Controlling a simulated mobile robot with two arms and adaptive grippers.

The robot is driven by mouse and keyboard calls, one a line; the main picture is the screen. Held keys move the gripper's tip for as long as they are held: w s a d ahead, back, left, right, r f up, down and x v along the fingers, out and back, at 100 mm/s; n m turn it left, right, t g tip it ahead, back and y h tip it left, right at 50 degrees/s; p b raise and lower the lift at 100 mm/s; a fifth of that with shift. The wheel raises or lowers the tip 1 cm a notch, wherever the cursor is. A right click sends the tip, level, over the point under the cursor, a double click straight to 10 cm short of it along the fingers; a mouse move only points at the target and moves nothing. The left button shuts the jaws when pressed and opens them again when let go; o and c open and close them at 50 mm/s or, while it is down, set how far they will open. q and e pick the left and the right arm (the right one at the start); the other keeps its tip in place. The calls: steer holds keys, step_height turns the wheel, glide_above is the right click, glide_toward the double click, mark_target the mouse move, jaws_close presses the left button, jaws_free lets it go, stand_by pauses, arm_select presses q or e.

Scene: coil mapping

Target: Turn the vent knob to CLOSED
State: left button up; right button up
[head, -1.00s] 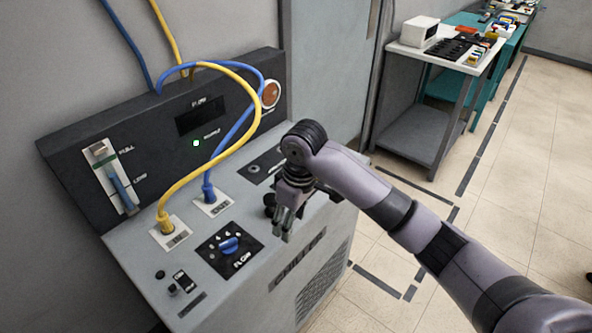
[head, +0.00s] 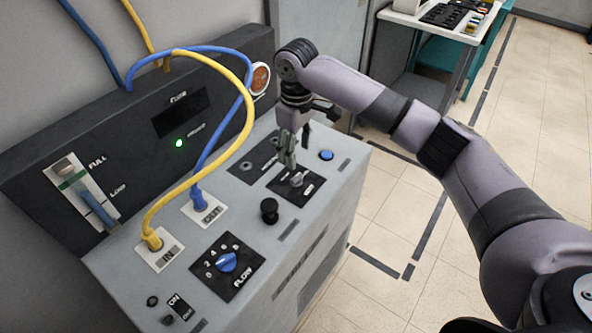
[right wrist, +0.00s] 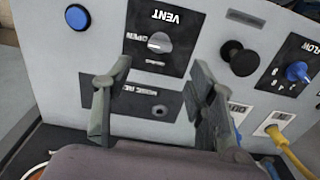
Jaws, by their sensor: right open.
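The vent knob (head: 297,180) is a small grey knob on a black plate on the chiller's top panel. It also shows in the right wrist view (right wrist: 159,42), upside down, under the word VENT. The word OPEN is readable beside the knob, and a pale mark on the knob faces that side. A smaller label nearer the gripper is too small to read. My right gripper (head: 288,158) points down just over the vent plate, partly covering it in the head view. Its two fingers (right wrist: 160,78) are apart and empty, short of the knob. My left gripper is not in view.
A blue button (head: 326,155), a black knob (head: 269,211) and a blue FLOW knob (head: 227,262) share the panel. A yellow hose (head: 249,110) and a blue hose (head: 226,131) arch over its left part.

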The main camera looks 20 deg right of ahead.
mark_target(297, 176)
step_height(297, 176, down, 6)
steer(key=shift+r, duration=0.25)
step_height(297, 176, down, 2)
steer(key=shift+f+p, duration=0.1)
steer(key=shift+p, duration=0.2)
steer(key=shift+f, duration=0.5)
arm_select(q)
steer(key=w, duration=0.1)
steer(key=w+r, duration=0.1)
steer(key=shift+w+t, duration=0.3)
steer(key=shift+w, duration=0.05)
arm_select(e)
steer(key=shift+c, duration=0.4)
steer(key=c, duration=1.1)
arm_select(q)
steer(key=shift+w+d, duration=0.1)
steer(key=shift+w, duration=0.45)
arm_select(e)
steer(key=shift+o, duration=0.2)
